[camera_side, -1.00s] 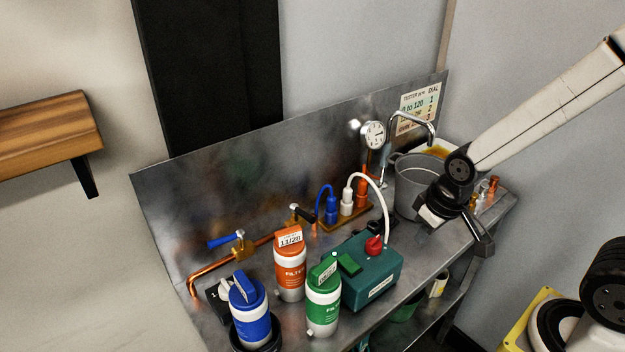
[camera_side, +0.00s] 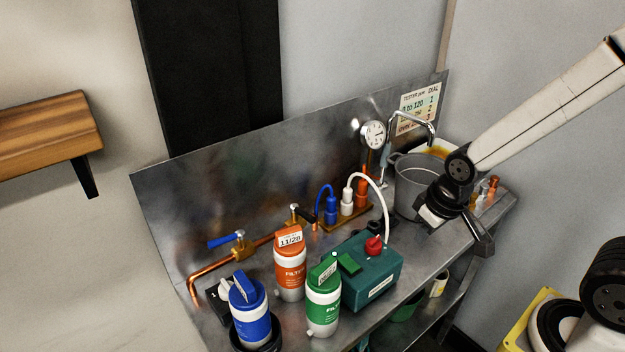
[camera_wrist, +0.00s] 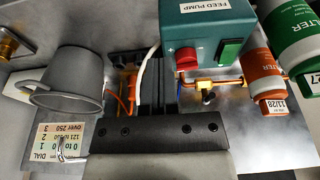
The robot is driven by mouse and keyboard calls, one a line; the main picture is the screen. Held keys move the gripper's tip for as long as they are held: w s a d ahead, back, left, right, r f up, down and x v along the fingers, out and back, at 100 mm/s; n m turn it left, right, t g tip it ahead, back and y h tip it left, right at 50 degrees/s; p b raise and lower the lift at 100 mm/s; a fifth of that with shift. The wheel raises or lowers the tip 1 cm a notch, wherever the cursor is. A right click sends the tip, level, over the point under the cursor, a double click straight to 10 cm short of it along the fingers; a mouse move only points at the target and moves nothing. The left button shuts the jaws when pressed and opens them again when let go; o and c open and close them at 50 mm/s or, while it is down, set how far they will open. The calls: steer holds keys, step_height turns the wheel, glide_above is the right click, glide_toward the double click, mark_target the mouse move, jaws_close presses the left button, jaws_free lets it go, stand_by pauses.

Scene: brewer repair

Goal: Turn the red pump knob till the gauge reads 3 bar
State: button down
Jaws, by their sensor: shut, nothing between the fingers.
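The red pump knob (camera_side: 374,245) sits on top of the teal feed pump (camera_side: 378,287). In the wrist view the knob (camera_wrist: 187,59) is beside the green switch (camera_wrist: 229,51) on the pump (camera_wrist: 190,20). The white-faced gauge (camera_side: 373,134) stands at the backsplash; its needle is too small to read in the side view, and I cannot make the gauge out in the wrist view. My gripper (camera_side: 483,243) is shut and empty, to the right of the pump and apart from the knob. Its dark fingers (camera_wrist: 157,92) point toward the pump side in the wrist view.
A grey pot (camera_side: 410,180) stands under the tap behind my gripper. A white hose (camera_side: 385,205) arches beside the knob. Orange (camera_side: 290,270), green (camera_side: 323,308) and blue (camera_side: 250,320) filters stand left of or in front of the pump. Copper piping (camera_side: 215,278) runs along the back left.

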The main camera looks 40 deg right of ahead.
steer(key=c, duration=0.8)
jaws_free()
steer(key=o, duration=0.6)
steer(key=shift+w+m, duration=0.2)
steer(key=shift+m, duration=0.1)
steer(key=r+m+g, duration=0.2)
steer(key=m+g, duration=0.1)
steer(key=m, duration=1.4)
glide_above(375, 239)
steer(key=shift+f, duration=0.2)
steer(key=shift+f, duration=0.1)
steer(key=shift+f, duration=3.85)
